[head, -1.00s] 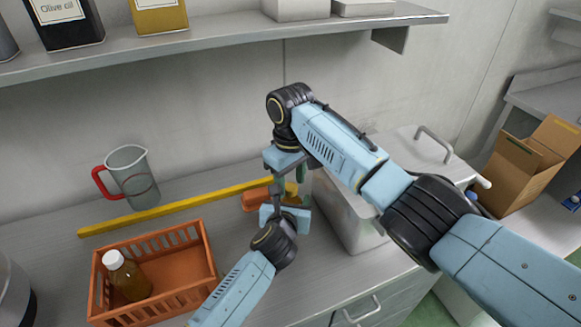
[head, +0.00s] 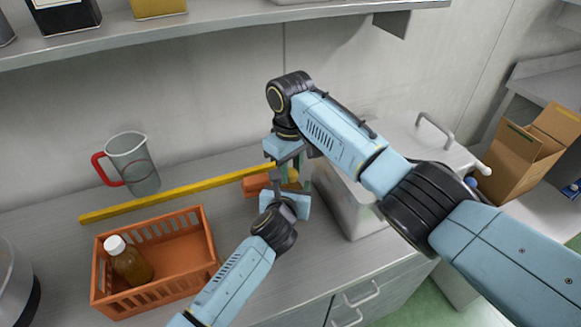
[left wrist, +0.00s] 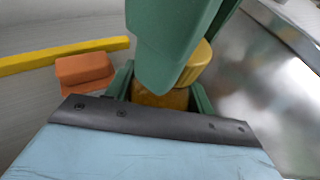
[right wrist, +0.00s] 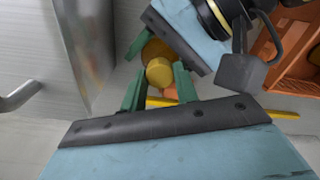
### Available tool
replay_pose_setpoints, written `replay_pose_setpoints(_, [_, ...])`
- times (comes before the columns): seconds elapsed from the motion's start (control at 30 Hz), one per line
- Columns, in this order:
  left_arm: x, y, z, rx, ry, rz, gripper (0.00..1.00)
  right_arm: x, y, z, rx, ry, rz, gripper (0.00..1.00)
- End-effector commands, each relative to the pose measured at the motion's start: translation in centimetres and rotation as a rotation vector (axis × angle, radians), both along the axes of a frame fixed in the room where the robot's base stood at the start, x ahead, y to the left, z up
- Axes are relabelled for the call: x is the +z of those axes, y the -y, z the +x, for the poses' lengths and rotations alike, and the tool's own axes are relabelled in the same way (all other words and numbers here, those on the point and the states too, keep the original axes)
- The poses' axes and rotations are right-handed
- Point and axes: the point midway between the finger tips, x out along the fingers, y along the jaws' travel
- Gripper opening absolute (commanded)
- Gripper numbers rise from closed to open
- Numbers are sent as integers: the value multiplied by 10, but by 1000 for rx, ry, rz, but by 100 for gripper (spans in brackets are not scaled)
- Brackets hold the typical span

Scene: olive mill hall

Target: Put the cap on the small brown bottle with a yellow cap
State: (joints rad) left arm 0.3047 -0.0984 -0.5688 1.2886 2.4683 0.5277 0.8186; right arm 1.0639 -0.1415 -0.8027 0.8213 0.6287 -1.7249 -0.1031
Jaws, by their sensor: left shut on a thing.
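My left gripper (left wrist: 163,93) is shut on the small brown bottle (left wrist: 165,98), holding it near the steel box. The yellow cap (right wrist: 160,72) is at the bottle's top end and also shows in the left wrist view (left wrist: 196,62). I cannot tell whether it is seated. My right gripper (right wrist: 160,82) reaches down from above, with its green fingers on either side of the cap. I cannot tell whether they grip it. In the head view the two grippers meet near the middle and mostly hide the bottle and cap.
An orange crate (head: 207,243) with a white-capped bottle (head: 131,262) stands at left. Behind it are a red-handled jug (head: 135,165) and a yellow bar (head: 150,199). An orange block (head: 255,184) lies behind the grippers. A steel box (head: 352,208) stands close right.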

Motion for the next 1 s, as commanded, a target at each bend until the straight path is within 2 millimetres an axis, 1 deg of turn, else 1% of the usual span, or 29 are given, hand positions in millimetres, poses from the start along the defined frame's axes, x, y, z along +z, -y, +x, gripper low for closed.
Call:
replay_pose_setpoints(0.03, [-1,0,0,0,-1,0,0,0,0,0,0,1,1,37])
replay_pose_setpoints(0.1, [-1,0,0,0,-1,0,0,0,0,0,0,1,1,46])
replay_pose_setpoints(0.17, [-1,0,0,0,-1,0,0,0,0,0,0,1,1,53])
replay_pose_setpoints(0.43, [0,0,0,0,-1,0,0,1,0,0,0,1,1,53])
replay_pose_setpoints(0.53, [0,0,0,0,-1,0,0,8,0,1,0,2,1,53])
replay_pose_setpoints(0.67, [0,0,0,0,-1,0,0,28,0,1,0,5,2,53])
replay_pose_setpoints(0.9, [0,0,0,0,-1,0,0,80,-1,1,1,4,2,53])
replay_pose_setpoints(1.0, [0,0,0,0,-1,0,0,98,-1,1,1,4,2,53])
